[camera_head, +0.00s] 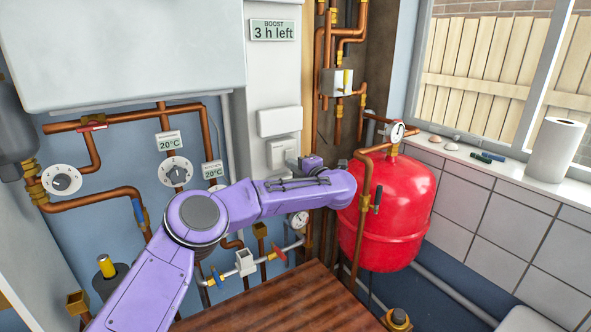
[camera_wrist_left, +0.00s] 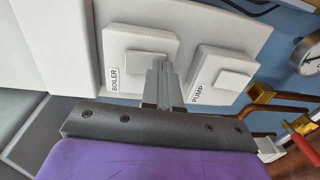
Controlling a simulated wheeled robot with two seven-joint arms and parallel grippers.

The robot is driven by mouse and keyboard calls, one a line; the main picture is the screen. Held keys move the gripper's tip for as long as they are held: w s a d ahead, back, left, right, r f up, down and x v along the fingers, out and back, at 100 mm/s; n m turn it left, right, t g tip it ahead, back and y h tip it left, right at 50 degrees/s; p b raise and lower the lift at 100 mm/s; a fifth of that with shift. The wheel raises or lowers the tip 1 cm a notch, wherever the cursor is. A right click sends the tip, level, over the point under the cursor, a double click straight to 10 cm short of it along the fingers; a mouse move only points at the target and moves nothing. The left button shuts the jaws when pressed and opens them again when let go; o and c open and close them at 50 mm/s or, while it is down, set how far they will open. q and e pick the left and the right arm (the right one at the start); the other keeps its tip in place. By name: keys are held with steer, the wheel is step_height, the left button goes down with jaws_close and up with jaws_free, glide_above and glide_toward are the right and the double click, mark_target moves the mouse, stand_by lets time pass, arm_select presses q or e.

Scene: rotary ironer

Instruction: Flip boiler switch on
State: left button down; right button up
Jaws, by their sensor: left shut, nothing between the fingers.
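The boiler switch (camera_wrist_left: 140,57) is a white plate with a raised rocker and a "BOILER" label, in the left wrist view. In the head view I take it to be the small white switch plate (camera_head: 283,147) under a wider white box. My left gripper (camera_wrist_left: 163,68) is shut and empty. Its fingertips overlap the side of the boiler rocker towards the pump switch; I cannot tell whether they touch it. In the head view the left gripper (camera_head: 293,162) is small, at the wall beside the switch plate, partly hidden by my purple arm. My right gripper is not in view.
A similar switch labelled "PUMP" (camera_wrist_left: 222,75) sits right beside the boiler switch. Copper pipes (camera_head: 322,90), a red tank (camera_head: 395,225) and a pressure gauge (camera_head: 298,219) are close to the arm. A wooden surface (camera_head: 285,302) lies below.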

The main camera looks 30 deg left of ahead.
arm_select(q)
steer(key=f+b+v, duration=0.2)
steer(key=b+v, duration=0.2)
steer(key=v, duration=0.9)
steer(key=shift+s+d+f+b, duration=0.3)
steer(key=shift+d+b, duration=0.1)
steer(key=shift+w, duration=0.1)
steer(key=w+a+r+p, duration=0.3)
steer(key=w+a+p, duration=0.15)
steer(key=a, duration=0.35)
steer(key=b+v, duration=0.4)
steer(key=v, duration=0.4)
steer(key=shift+h, duration=0.3)
